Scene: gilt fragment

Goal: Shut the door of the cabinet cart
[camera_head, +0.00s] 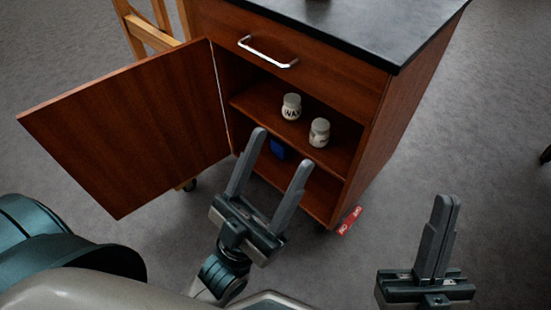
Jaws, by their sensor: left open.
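The cabinet cart (387,133) is reddish-brown wood with a dark top. Its door (130,125) stands wide open, swung out to the left on its left-side hinge. My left gripper (281,148) is open and empty in front of the open compartment, to the right of the door and apart from it in the picture. My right gripper (447,205) is at the lower right, away from the cart, with its fingers together and nothing seen between them.
Two white jars (291,106) (319,132) stand on the inner shelf, with a blue item (278,149) below. A drawer with a metal handle (267,52) is shut above. A wooden frame (150,32) stands behind the door. A red tag (350,221) lies by the cart's base.

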